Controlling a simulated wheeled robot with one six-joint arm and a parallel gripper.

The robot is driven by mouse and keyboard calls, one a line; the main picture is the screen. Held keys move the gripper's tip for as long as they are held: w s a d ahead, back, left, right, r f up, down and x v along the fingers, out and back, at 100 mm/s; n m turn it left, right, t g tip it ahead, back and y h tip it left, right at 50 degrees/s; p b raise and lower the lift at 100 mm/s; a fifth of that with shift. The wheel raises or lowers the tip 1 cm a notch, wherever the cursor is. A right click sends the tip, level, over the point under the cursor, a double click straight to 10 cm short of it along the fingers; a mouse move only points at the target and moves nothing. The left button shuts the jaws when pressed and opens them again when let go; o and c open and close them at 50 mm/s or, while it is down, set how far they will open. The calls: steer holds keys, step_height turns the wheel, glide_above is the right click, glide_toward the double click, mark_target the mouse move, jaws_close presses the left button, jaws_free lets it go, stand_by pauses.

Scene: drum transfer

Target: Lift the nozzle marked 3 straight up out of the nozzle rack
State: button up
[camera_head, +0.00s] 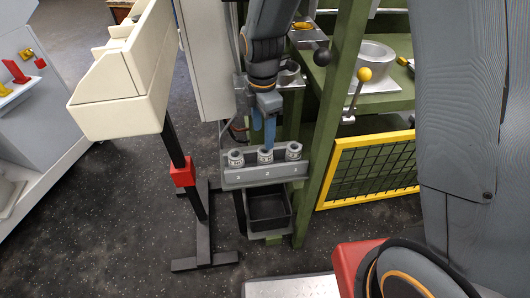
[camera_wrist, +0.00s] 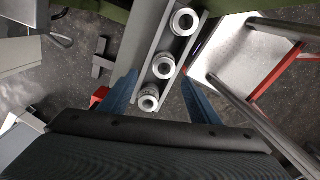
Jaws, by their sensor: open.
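The grey nozzle rack (camera_head: 265,178) holds three pale nozzles in a row, with small marks on its front face. The mark below the left nozzle (camera_head: 236,158) looks like a 3; that nozzle seems to be the lowest one in the wrist view (camera_wrist: 148,99). The middle nozzle (camera_head: 265,156) and right nozzle (camera_head: 293,150) also sit upright in the rack. My gripper (camera_head: 269,146) points down over the rack near the middle nozzle. In the wrist view its blue fingers (camera_wrist: 160,77) are apart, either side of the row, with nothing held.
A black bin (camera_head: 268,224) hangs below the rack. A green post (camera_head: 325,130) stands close at the right, with a yellow-framed mesh panel (camera_head: 370,167) beyond. A cream box (camera_head: 125,85) on a black stand with a red clamp (camera_head: 182,172) is at the left.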

mark_target(265, 159)
steer(key=f, duration=0.6)
steer(key=shift+s+d+p, duration=0.3)
steer(key=shift+s+p, duration=0.05)
steer(key=c, duration=1.2)
steer(key=shift+r, duration=0.1)
